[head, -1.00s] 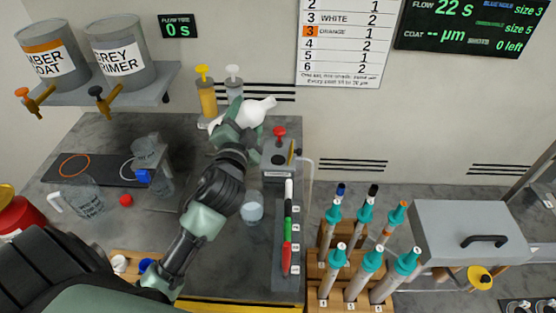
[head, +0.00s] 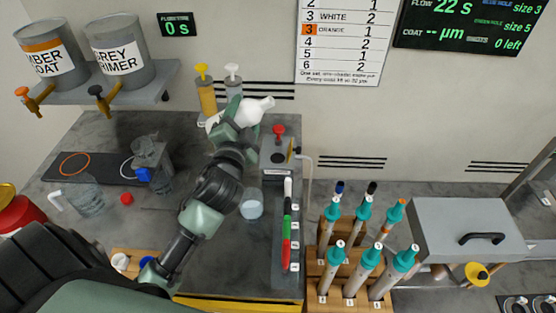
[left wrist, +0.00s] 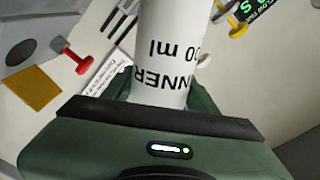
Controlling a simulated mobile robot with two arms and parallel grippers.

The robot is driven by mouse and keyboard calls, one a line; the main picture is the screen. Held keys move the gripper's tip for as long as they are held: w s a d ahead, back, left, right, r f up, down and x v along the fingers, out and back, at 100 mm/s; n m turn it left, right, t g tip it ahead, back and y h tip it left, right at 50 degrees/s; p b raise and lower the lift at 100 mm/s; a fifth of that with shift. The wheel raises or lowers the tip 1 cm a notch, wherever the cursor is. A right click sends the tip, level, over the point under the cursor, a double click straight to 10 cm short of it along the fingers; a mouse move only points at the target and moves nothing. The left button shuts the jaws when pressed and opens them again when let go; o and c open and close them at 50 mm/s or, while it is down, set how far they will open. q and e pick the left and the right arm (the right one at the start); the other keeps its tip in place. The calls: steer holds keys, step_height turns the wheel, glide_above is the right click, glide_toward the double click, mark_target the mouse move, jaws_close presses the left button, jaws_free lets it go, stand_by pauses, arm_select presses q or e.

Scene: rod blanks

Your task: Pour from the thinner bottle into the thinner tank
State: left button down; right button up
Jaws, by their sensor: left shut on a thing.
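The white bottle (head: 250,109), whose partly visible lettering in the left wrist view (left wrist: 168,50) reads upside down as "...NNER" and "...00 ml", lies tilted well over, its narrow end to the right. My left gripper (head: 236,118) is shut around it and holds it above the back of the bench. A grey box (head: 277,158) with a dark round opening on top and a red knob stands just right of and below the bottle. Its small front label is unreadable, so I cannot tell whether it is the thinner tank. No stream of liquid shows. My right gripper is out of view.
An amber container (head: 207,98) and a grey one (head: 233,87) stand close behind the bottle. A clear cup (head: 251,205) and a pen rack (head: 284,272) are in front of the box. A clear jug (head: 88,199) stands left; a rod rack (head: 345,288) is right.

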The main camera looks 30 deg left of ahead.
arm_select(q)
steer(key=shift+s+a+r+m+p, duration=0.1)
steer(key=shift+a+r+m+p, duration=0.05)
steer(key=shift+m+p, duration=0.5)
steer(key=shift+a+r+m+p, duration=0.1)
steer(key=shift+m+p, duration=0.45)
steer(key=shift+p, duration=0.1)
stand_by(1.4)
steer(key=shift+a+m+p, duration=0.1)
steer(key=shift+m+p, duration=1.25)
steer(key=shift+m, duration=0.15)
stand_by(3.0)
steer(key=shift+f+n+b, duration=0.2)
steer(key=shift+n+b, duration=0.3)
steer(key=shift+n, duration=0.4)
steer(key=shift+r+n, duration=0.1)
steer(key=shift+n, duration=0.3)
